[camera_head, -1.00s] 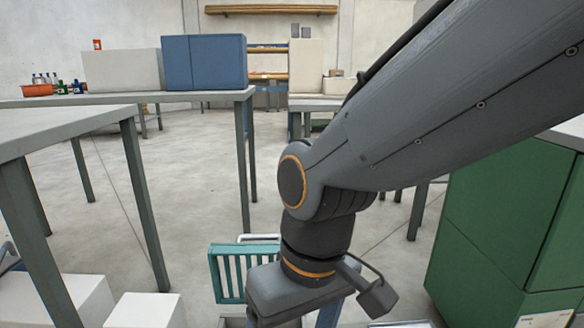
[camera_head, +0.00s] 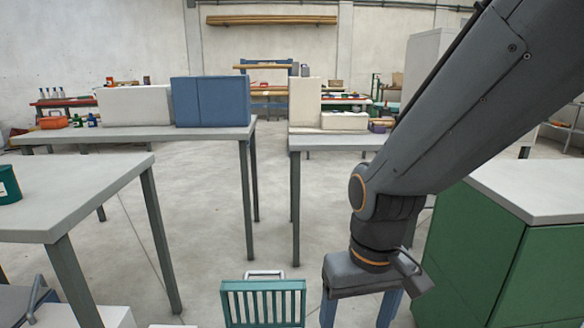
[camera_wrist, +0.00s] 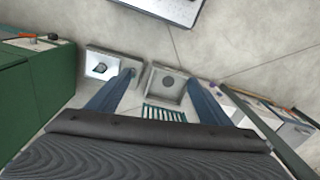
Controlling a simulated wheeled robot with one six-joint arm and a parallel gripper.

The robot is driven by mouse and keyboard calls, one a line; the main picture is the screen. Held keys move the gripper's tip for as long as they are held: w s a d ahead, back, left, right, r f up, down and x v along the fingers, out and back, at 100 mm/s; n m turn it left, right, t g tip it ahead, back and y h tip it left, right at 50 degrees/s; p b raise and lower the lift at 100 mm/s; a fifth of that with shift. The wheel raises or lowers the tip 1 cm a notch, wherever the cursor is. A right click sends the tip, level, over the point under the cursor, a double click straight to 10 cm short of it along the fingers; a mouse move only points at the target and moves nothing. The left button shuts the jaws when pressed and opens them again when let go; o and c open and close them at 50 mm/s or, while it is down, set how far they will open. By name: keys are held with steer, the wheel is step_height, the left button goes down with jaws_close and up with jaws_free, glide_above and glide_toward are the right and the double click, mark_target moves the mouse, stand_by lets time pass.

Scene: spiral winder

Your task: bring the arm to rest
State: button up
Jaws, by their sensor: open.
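My arm slants down from the upper right in the head view. My gripper (camera_head: 358,311) hangs at its end, pointing down, with its two blue fingers set apart and nothing seen between them. The fingertips run off the bottom of the head view. In the wrist view, my gripper (camera_wrist: 160,82) is open over the floor, its blue fingers spread. Grey box-like things with round openings or marks show below, near the fingers.
A teal slatted crate (camera_head: 263,303) stands left of my gripper. A green cabinet (camera_head: 481,255) is close on the right. A grey table (camera_head: 75,190) is at left. Further tables hold a blue box (camera_head: 210,101) and pale boxes. Open floor lies between.

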steer(key=s+d+r+m+p, duration=0.2)
steer(key=d+r+p, duration=0.6)
steer(key=r+p, duration=0.2)
steer(key=shift+s+d+r+h+p, duration=0.2)
steer(key=shift+d+h+p, duration=0.1)
steer(key=shift+p, duration=0.85)
